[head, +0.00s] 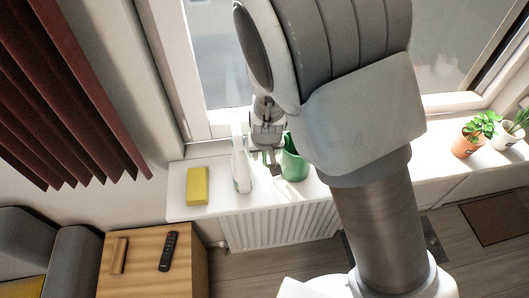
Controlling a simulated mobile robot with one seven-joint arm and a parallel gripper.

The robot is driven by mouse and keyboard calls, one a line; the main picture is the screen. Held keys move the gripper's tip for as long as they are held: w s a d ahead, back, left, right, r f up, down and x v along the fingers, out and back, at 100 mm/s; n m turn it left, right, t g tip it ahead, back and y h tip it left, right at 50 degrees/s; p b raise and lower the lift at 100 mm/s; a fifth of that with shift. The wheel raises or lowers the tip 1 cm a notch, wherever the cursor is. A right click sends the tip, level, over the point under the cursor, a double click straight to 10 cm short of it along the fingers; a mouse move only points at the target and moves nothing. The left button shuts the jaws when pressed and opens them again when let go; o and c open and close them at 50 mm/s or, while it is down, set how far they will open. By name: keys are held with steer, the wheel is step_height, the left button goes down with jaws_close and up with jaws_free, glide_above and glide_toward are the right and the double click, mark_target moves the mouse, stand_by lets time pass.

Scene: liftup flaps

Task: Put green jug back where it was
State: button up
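The green jug (294,167) stands upright on the white windowsill (222,208), partly hidden behind my arm. My gripper (273,168) points down at the jug's left side, close to it or touching it. I cannot tell whether its fingers are open or shut on the jug's edge or handle.
A white bottle (241,168) stands just left of my gripper, with a yellow block (197,186) further left. Two potted plants (467,140) stand at the right on the sill. A wooden table (143,272) at lower left holds a dark remote (168,251).

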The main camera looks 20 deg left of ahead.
steer(key=shift+s+r, duration=0.1)
steer(key=shift+r, duration=0.5)
steer(key=p+v, duration=0.2)
steer(key=v, duration=0.8)
steer(key=d+r+m, duration=0.2)
steer(key=d+r, duration=0.6)
steer(key=d, duration=0.1)
steer(key=s+d+r+m, duration=0.1)
steer(key=s+d+r, duration=0.2)
steer(key=d, duration=0.4)
steer(key=s+d+r+m+t+h, duration=0.1)
steer(key=s+d+r, duration=0.2)
steer(key=d, duration=0.5)
steer(key=s+d+r+m+t, duration=0.1)
steer(key=s+d+r+m, duration=0.1)
steer(key=s+d+r, duration=0.2)
steer(key=d+r, duration=0.1)
steer(key=d, duration=0.2)
steer(key=shift+d+r+h, duration=0.2)
steer(key=shift+h, duration=0.1)
